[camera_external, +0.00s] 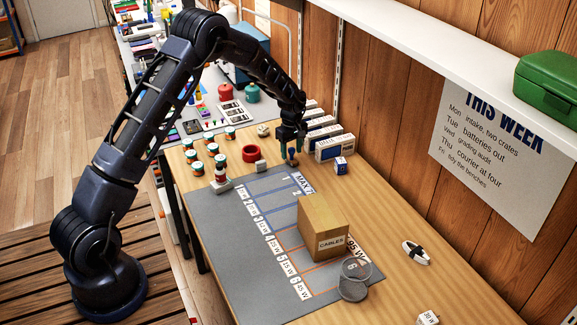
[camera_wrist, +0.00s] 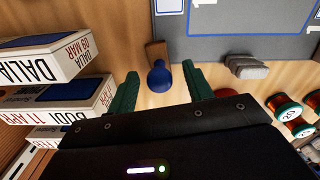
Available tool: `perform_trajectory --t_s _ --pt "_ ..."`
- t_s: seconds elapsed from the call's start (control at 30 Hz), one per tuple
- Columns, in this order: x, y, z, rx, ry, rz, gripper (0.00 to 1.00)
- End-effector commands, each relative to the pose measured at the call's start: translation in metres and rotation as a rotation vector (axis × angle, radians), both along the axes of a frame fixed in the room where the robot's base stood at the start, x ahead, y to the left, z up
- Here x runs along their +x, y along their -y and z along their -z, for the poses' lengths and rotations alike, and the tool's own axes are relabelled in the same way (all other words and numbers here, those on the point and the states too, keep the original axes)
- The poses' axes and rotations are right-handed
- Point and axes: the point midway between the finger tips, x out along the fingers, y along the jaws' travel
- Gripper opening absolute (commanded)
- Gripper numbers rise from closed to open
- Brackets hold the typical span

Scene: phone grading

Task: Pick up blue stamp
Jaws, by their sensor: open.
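The blue stamp (camera_wrist: 158,76) has a rounded blue handle and a brown wooden block at its base. It stands on the wooden bench near the grey mat's edge. My gripper (camera_wrist: 160,82) is open, with its green fingers on either side of the blue handle and a gap visible on both sides. In the external view my gripper (camera_external: 291,138) points down right above the stamp (camera_external: 293,160), partly covering it. Nothing is held between the fingers.
White labelled boxes (camera_external: 335,147) stand close to the right of my gripper. A cardboard box (camera_external: 322,222) and a clear cup (camera_external: 354,282) are on the mat (camera_external: 215,225).

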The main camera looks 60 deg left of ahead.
Motion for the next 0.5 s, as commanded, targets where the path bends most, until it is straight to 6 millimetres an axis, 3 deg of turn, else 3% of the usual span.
perform_trajectory --t_s 0.2,0.47,0.5 --pt "0.000 0.000 0.028 0.000 -0.001 0.000 0.51" --pt "0.000 0.000 0.032 0.000 0.001 0.000 0.51" --pt "0.000 0.000 0.032 0.000 0.001 0.000 0.43"
